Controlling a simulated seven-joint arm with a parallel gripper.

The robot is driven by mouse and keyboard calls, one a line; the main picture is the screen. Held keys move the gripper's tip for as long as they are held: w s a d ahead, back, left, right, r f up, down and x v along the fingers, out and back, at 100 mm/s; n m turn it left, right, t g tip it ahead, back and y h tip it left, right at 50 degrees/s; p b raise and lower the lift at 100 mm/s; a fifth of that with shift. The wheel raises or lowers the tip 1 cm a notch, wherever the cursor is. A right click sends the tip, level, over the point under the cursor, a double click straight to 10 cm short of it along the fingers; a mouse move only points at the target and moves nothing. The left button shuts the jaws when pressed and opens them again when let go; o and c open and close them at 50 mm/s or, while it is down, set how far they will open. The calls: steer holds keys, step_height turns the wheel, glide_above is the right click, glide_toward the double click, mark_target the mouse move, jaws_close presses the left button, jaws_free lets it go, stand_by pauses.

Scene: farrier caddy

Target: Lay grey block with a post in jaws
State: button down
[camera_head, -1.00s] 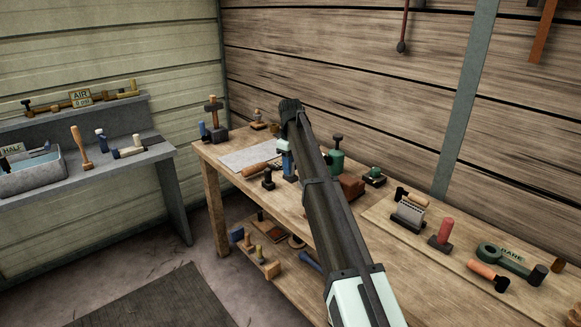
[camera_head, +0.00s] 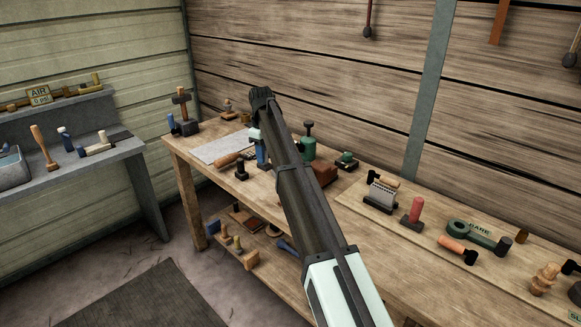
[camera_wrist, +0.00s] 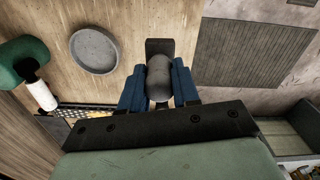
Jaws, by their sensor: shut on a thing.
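In the wrist view, my gripper (camera_wrist: 158,88) has its two blue fingers shut on the grey block with a post (camera_wrist: 158,78). The rounded grey post lies between the fingers, and a dark block end (camera_wrist: 158,47) shows beyond them. In the head view, my arm crosses over the wooden bench (camera_head: 400,245) and hides most of the gripper and the held block. A blue finger (camera_head: 262,154) shows just left of the arm, over the back part of the bench. I cannot tell how high the block is above the bench.
A pale grey sheet (camera_head: 212,151) lies at the bench's left end, near a wooden-handled tool (camera_head: 229,159). A green bottle (camera_head: 308,147) and red-brown box (camera_head: 322,174) stand right of the arm. In the wrist view, a round grey dish (camera_wrist: 95,50) lies left of the fingers.

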steer(key=w+d+r, duration=0.1)
steer(key=w+d, duration=0.2)
steer(key=d, duration=0.9)
steer(key=w+d+r, duration=0.1)
steer(key=w+d, duration=0.3)
steer(key=d, duration=0.8)
steer(key=shift+d+r, duration=0.2)
steer(key=shift+r, duration=0.1)
steer(key=shift+f, duration=0.2)
steer(key=shift+f, duration=2.85)
steer(key=shift+f, duration=0.45)
steer(key=c, duration=0.8)
jaws_free()
steer(key=shift+o, duration=0.2)
steer(key=shift+a, duration=0.1)
